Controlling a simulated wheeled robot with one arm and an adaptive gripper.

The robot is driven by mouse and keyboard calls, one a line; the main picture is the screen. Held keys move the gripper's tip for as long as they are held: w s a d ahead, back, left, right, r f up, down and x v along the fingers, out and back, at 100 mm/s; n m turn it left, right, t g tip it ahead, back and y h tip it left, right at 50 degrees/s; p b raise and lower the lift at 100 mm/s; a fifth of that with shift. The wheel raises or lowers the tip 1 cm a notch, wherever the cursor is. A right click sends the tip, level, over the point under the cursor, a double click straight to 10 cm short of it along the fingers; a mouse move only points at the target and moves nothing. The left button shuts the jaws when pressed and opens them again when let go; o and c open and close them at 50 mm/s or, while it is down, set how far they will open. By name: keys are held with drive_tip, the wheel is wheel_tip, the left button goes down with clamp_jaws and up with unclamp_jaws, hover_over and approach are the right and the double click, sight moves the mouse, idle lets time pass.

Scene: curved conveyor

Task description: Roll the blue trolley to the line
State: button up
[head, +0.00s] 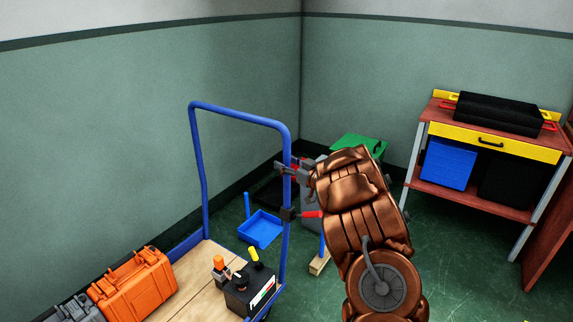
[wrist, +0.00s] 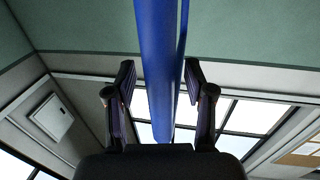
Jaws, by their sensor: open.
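The blue trolley has a tall blue tube handle (head: 243,114) and a flat wooden deck (head: 193,288), seen at the lower left of the head view. An orange case (head: 138,285) and a black battery-like box (head: 248,291) with orange and yellow caps sit on the deck. My gripper (head: 284,190) is at the right upright of the handle. In the wrist view, the blue tube (wrist: 157,70) runs between the two open fingers of my gripper (wrist: 160,100), with a gap showing on each side. No line on the floor is visible.
A blue tray (head: 262,229) lies on the floor behind the handle, with a green-topped bin (head: 358,146) near the corner. A workbench (head: 487,127) with a black case, a blue box and a black box stands at the right. Green floor (head: 460,260) is clear before it.

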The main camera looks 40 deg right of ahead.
clamp_jaws()
idle(0.5)
